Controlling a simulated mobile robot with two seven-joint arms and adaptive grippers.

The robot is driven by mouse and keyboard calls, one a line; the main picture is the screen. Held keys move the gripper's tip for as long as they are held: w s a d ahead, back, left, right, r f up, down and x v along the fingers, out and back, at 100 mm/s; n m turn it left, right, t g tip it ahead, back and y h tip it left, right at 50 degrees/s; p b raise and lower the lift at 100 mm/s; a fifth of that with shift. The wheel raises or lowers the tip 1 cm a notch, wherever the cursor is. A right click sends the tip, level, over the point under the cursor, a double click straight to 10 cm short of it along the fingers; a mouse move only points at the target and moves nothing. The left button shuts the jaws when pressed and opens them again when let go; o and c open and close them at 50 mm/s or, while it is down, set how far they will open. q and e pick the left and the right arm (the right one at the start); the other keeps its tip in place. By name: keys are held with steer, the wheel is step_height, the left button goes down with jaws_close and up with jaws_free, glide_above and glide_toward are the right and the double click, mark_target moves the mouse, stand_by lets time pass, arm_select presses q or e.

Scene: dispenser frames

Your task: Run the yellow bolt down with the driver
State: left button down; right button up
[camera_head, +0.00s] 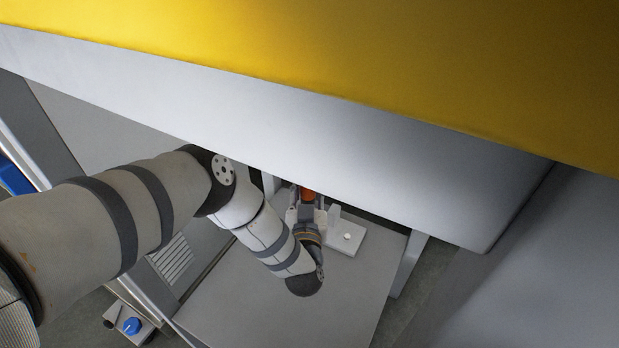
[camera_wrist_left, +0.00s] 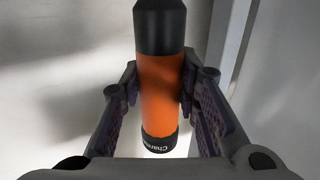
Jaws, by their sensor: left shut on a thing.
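The driver, an orange cylinder with black ends (camera_wrist_left: 162,100), stands between the fingers of my left gripper (camera_wrist_left: 160,88) in the left wrist view. The fingers are shut on its orange body, one on each side. In the head view the orange of the driver (camera_head: 307,193) shows small beside my left gripper (camera_head: 305,202), just below the edge of a large overhanging panel. The driver's working tip is out of view. I cannot make out the yellow bolt in either view. My right gripper is not in view.
A large yellow-topped panel with a grey front face (camera_head: 330,135) overhangs the work spot and hides what lies behind it. A grey tabletop (camera_head: 280,315) below is mostly clear. A pale fixture plate with a white button (camera_head: 347,237) sits beside the gripper. A blue knob (camera_head: 131,325) is at lower left.

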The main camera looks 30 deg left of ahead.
arm_select(q)
steer(key=shift+s+f+b, duration=0.15)
steer(key=shift+f+b, duration=0.45)
steer(key=shift+f, duration=0.3)
stand_by(1.5)
steer(key=shift+f, duration=0.35)
stand_by(1.2)
steer(key=shift+w+r+p, duration=0.15)
steer(key=shift+r+p, duration=0.45)
steer(key=shift+w+r+p, duration=0.15)
steer(key=shift+r+p, duration=1.4)
steer(key=shift+r, duration=0.4)
steer(key=shift+s, duration=0.1)
steer(key=shift+s+d+f, duration=0.1)
steer(key=shift+f, duration=0.05)
